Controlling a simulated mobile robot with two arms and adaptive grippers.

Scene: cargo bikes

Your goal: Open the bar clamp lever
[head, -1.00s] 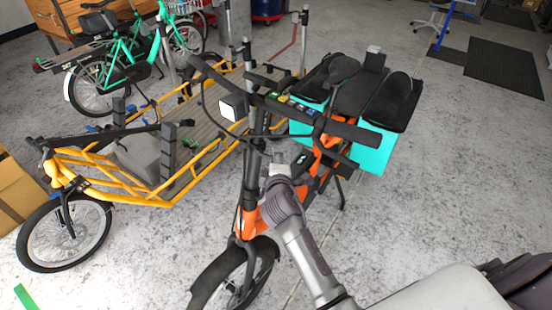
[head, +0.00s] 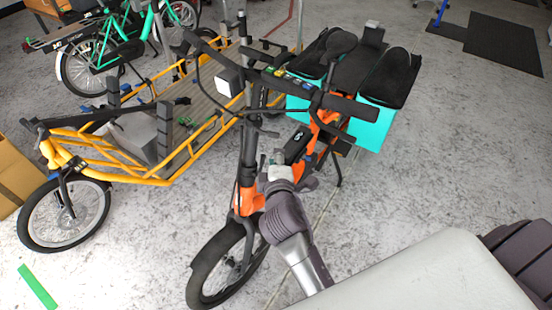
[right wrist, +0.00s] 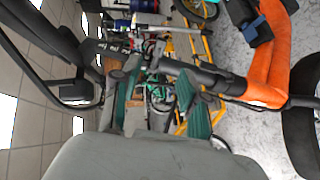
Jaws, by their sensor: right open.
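The orange cargo bike (head: 250,199) stands in the middle of the head view, with its black upright stem (head: 247,150) below the handlebar (head: 345,106). The clamp lever cannot be picked out clearly on the stem. My right gripper (head: 276,168) is just right of the stem, low down; its fingertips are small in this view. In the right wrist view my right gripper (right wrist: 160,100) is open, with green pads on both fingers. A black tube (right wrist: 205,77) joined to the orange frame (right wrist: 268,75) crosses near its fingertips. Contact cannot be told. My left gripper is not in view.
A yellow cargo bike (head: 90,172) stands close on the left, with a green bike (head: 125,52) behind it. Teal panniers (head: 368,128) hang at the orange bike's rear. Open concrete floor lies to the right, with dark mats (head: 505,48) farther back.

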